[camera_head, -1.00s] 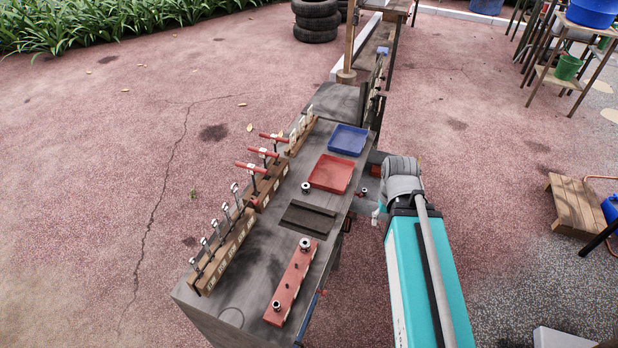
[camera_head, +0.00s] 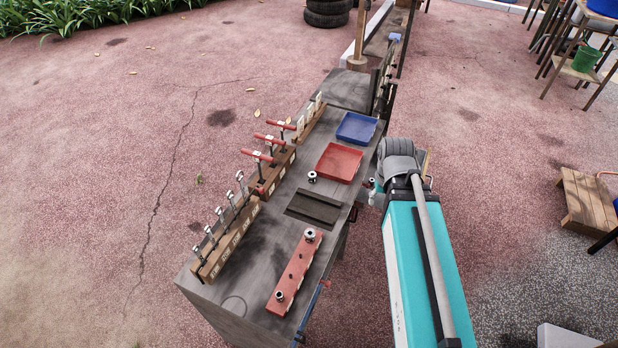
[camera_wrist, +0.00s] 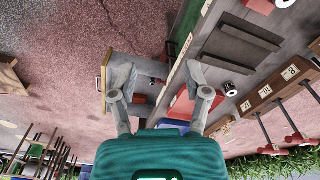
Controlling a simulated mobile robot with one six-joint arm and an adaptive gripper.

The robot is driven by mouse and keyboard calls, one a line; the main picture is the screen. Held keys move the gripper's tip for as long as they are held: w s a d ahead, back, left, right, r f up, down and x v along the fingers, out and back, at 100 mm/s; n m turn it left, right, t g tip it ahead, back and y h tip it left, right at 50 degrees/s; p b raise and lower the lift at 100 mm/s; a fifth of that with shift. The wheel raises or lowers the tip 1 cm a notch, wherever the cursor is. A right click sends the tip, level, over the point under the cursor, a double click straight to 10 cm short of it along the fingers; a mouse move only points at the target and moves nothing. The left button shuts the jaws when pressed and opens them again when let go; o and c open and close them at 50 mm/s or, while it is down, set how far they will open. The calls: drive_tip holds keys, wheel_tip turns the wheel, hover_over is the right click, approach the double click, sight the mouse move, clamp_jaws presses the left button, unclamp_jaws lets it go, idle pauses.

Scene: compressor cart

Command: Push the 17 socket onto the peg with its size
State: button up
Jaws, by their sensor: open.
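A red peg rail (camera_head: 296,270) lies on the cart's near end. One silver socket (camera_head: 310,235) is at its far end and a smaller one (camera_head: 279,296) at its near end, with bare dark pegs between. Another silver socket (camera_head: 312,177) stands loose on the bench by the red tray; it also shows in the wrist view (camera_wrist: 230,89). I cannot read sizes on the sockets, so I cannot tell which is the 17. My gripper (camera_wrist: 160,88) is open, its fingers wide apart with nothing held. It is mostly hidden behind my arm in the head view.
A red tray (camera_head: 339,163) and a blue tray (camera_head: 356,128) sit farther back on the bench (camera_head: 262,262). Wooden racks with upright tools (camera_head: 228,238) line the left edge. Bare bench lies between racks and rail.

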drive_tip(key=w+a+f+n+t+b, duration=0.1)
drive_tip(key=w+a+f+t+b, duration=0.1)
drive_tip(key=w+a, duration=0.7)
drive_tip(key=w+a+f+n+t+b, duration=0.1)
drive_tip(key=w+a+f+t+b, duration=0.1)
drive_tip(key=w+a, duration=0.8)
drive_tip(key=shift+a+f+y+b, duration=0.4)
drive_tip(key=shift+f+b, duration=0.25)
drive_tip(key=shift+b, duration=0.5)
drive_tip(key=shift+f, duration=0.15)
drive_tip(key=b, duration=0.8)
hover_over(312, 175)
drive_tip(key=s, duration=0.2)
drive_tip(key=f, duration=0.7)
drive_tip(key=shift+s+d+f, duration=0.1)
drive_tip(key=shift+d+f, duration=0.1)
drive_tip(key=shift+f, duration=0.15)
drive_tip(key=shift+f, duration=0.1)
drive_tip(key=shift+b+x, duration=2.4)
drive_tip(key=shift+x, duration=0.1)
